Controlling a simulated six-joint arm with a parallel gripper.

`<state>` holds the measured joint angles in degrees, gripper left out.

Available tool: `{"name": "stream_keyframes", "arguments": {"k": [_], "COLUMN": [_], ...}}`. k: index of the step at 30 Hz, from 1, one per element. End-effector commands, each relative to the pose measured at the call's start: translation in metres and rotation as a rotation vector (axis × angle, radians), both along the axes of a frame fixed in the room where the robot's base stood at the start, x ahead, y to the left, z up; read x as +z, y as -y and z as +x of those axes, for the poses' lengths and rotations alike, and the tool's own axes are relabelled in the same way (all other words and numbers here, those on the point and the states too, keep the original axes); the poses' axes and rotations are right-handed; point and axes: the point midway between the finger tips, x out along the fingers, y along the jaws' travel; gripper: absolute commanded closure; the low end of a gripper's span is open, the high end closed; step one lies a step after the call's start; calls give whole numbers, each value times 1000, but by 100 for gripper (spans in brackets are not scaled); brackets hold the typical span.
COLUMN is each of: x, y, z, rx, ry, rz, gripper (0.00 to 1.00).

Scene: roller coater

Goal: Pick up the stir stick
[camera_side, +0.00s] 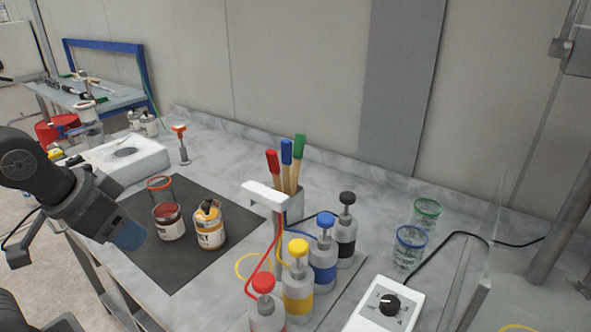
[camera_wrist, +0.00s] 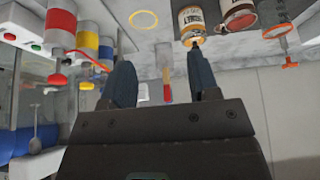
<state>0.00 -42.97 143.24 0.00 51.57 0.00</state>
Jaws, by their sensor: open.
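Several wooden stir sticks with coloured ends stand upright in a holder (camera_side: 292,208) on the bench in the side view. They are a red-ended stick (camera_side: 273,163), a blue-ended stick (camera_side: 287,152) and a green-ended stick (camera_side: 299,150). My gripper (camera_side: 130,236) is at the left, near the dark mat, well apart from the sticks. In the wrist view, which looks upside down, my gripper (camera_wrist: 160,58) is open and empty. A red-ended stick (camera_wrist: 167,92) shows beyond, between the fingers in the picture.
An open can (camera_side: 170,229) and a labelled can (camera_side: 209,232) stand on the dark mat (camera_side: 185,265), between my gripper and the holder. Pump bottles (camera_side: 298,298) stand in front of the holder. Clear cups (camera_side: 408,252) and a white control box (camera_side: 372,312) are at right.

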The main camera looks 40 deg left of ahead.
Motion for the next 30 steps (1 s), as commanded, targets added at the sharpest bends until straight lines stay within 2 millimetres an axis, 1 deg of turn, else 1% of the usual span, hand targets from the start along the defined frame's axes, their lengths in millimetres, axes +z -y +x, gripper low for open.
{"name": "stream_keyframes", "arguments": {"k": [4,7,8,11,12,14,15,17,18,20,21,25,27,30], "x": [1,9,14,39,50,68,79,93,102,112,118,130,132,130], "y": [0,0,0,1,2,3,3,4,5,7,8,12,14,18], "z": [0,9,14,40,54,78,95,120,137,162,179,233,262,299], "rx": [0,0,0,-1,-1,-2,-2,-3,-3,-3,-4,-4,-2,-1], "ry": [0,-2,-3,-12,-16,-25,-30,-37,-40,-47,-53,-66,-73,-84], "rz": [0,0,0,0,0,-1,-1,-1,-1,-1,0,0,0,0], "gripper": [45,45,45,45,45,45,45,45,45,45,45,45,45,45]}}
